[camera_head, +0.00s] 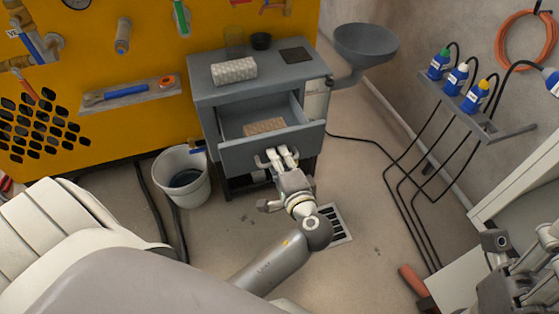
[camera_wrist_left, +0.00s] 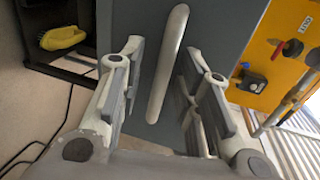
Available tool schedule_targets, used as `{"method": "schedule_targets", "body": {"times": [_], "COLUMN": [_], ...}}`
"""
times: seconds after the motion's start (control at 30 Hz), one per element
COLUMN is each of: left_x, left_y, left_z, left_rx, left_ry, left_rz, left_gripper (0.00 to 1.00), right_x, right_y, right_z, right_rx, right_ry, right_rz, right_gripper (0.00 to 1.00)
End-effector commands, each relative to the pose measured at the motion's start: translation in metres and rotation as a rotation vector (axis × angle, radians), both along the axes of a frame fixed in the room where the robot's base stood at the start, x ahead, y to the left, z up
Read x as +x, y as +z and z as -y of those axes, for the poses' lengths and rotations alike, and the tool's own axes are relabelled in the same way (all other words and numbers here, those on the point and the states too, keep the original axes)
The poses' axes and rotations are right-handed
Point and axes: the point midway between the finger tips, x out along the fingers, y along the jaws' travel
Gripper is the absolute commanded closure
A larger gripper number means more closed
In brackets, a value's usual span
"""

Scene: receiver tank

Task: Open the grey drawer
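The grey drawer (camera_head: 268,146) of the grey cabinet (camera_head: 254,84) is pulled out, and its inside shows in the head view. A flat brown patterned item (camera_head: 265,127) lies in it. My left gripper (camera_head: 282,157) is at the drawer front. In the left wrist view the drawer's light bar handle (camera_wrist_left: 169,62) stands between the two spread fingers of my left gripper (camera_wrist_left: 160,50), with visible gaps beside it. My right gripper (camera_head: 512,252) shows only in part at the lower right of the head view, and its finger state is unclear.
A white bucket (camera_head: 182,178) stands left of the cabinet. A white textured roll (camera_head: 234,70), a dark cup and a dark flat square lie on its top. A grey basin (camera_head: 366,46) is at the right. A floor grate (camera_head: 335,222) lies near my left arm.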

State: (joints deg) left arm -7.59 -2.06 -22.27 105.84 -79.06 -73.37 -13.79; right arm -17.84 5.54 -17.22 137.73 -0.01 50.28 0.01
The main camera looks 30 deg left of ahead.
Motion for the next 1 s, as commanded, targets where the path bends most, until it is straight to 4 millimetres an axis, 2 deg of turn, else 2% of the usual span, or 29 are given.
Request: {"method": "schedule_targets", "body": {"times": [0.17,0.5,0.67,1.0], "left_x": [-0.008,-0.042,-0.048,-0.048], "left_y": [0.002,0.013,0.015,0.016], "left_z": [0.011,0.050,0.056,0.056], "left_rx": [-0.002,-0.002,-0.001,0.000], "left_ry": [-0.001,-0.001,0.000,0.000], "left_rz": [-0.002,-0.002,-0.001,0.000], "left_gripper": [0.68,0.68,0.68,0.68], "right_x": [0.000,0.000,0.000,0.000], "right_y": [0.000,0.000,0.000,0.000], "right_z": [0.000,0.000,0.000,0.000], "right_rx": [0.001,0.001,0.000,0.000], "right_ry": [-0.001,-0.001,0.000,0.000], "right_rz": [0.001,0.001,0.001,0.001], "right_gripper": [0.60,0.60,0.60,0.60]}}
